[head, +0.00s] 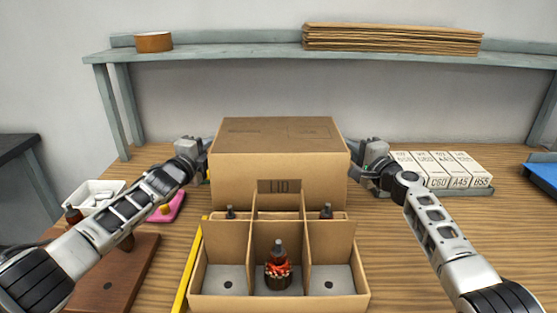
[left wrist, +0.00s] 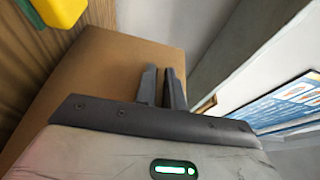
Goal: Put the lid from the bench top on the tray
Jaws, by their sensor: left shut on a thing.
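The lid (head: 280,150) is a large brown cardboard box marked "LID" on its front, upright behind and partly above the tray's rear; I cannot tell whether it touches the tray. The cardboard tray (head: 215,300) has dividers; an armature with red winding (head: 278,268) stands in its front middle compartment, and dark tips show in rear ones. My left gripper (head: 207,152) is at the lid's left side, shut on it; its fingers (left wrist: 163,88) show against the cardboard in the left wrist view. My right gripper (head: 352,153) is at the lid's right side, its fingertips hidden.
A yellow strip (head: 187,268) lies along the tray's left side. A brown board (head: 125,270), a white bin (head: 97,192) and a pink pad (head: 172,208) are at left. White boxes (head: 445,168) stand at right. A shelf (head: 230,55) spans the back.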

